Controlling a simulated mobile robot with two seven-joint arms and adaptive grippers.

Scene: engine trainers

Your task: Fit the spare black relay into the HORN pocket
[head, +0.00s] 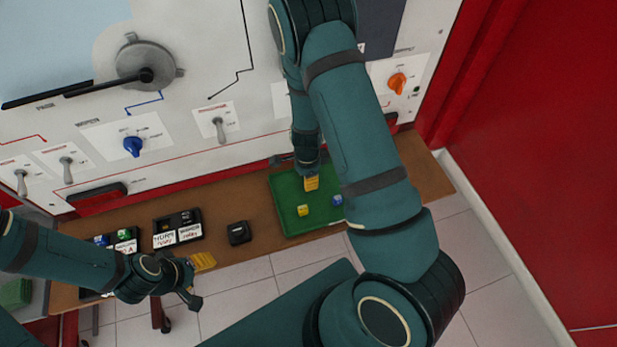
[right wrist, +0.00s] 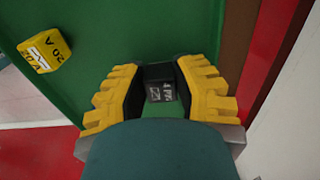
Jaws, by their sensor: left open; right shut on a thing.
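In the right wrist view a small black relay (right wrist: 160,82) with white print on its face sits between the yellow finger pads of my right gripper (right wrist: 160,88), which is shut on it. In the head view my right gripper (head: 311,183) is over the green tray (head: 285,190); the relay is hidden there. The HORN label (head: 164,241) is on the left of a black two-pocket holder (head: 178,221) on the brown bench, left of the tray. The HORN pocket is too small to see into. My left gripper (head: 196,279) is open and empty at the bench's front edge.
A yellow block (head: 303,210), also in the right wrist view (right wrist: 45,52), and a blue block (head: 337,200) lie on the tray. A small black box (head: 238,232) stands between holder and tray. Another holder (head: 122,247) is at left. The switch panel (head: 180,120) rises behind.

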